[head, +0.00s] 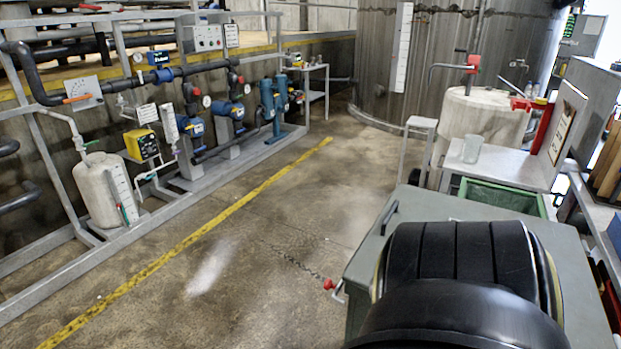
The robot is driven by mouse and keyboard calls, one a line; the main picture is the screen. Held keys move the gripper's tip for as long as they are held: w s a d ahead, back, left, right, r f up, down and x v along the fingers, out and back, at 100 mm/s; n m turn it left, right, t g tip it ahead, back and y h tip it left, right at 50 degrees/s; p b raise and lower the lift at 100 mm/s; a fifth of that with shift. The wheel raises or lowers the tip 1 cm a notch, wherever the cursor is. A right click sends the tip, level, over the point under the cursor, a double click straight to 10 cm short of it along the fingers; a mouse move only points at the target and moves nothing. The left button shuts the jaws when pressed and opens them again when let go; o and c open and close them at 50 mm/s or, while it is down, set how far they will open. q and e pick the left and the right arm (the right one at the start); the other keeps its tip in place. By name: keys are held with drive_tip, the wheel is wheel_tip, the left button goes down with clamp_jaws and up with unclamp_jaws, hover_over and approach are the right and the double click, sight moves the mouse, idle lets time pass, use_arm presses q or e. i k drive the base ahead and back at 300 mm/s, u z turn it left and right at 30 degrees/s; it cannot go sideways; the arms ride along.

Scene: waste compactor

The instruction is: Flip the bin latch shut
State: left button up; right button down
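A grey-green metal bin or cabinet (375,257) with a flat top stands at the lower right in the head view. A dark bar handle (389,217) sits at its far left top edge. A small metal fitting with a red knob (329,284) sticks out from its left side near the top; it looks like the latch, but I cannot tell whether it is open or shut. A large black rounded form, apparently my own arm, hides much of the bin's top. Neither of my grippers shows.
A thin chain (291,261) appears near the red knob. Beyond the bin are a green crate (505,198) and a bench with a clear beaker (471,149). Pumps and pipes line the left, behind a yellow floor line (207,228). The concrete floor between is clear.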

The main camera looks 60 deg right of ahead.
sight(328, 285)
drive_tip(key=i, duration=0.95)
drive_tip(key=z, duration=2.1)
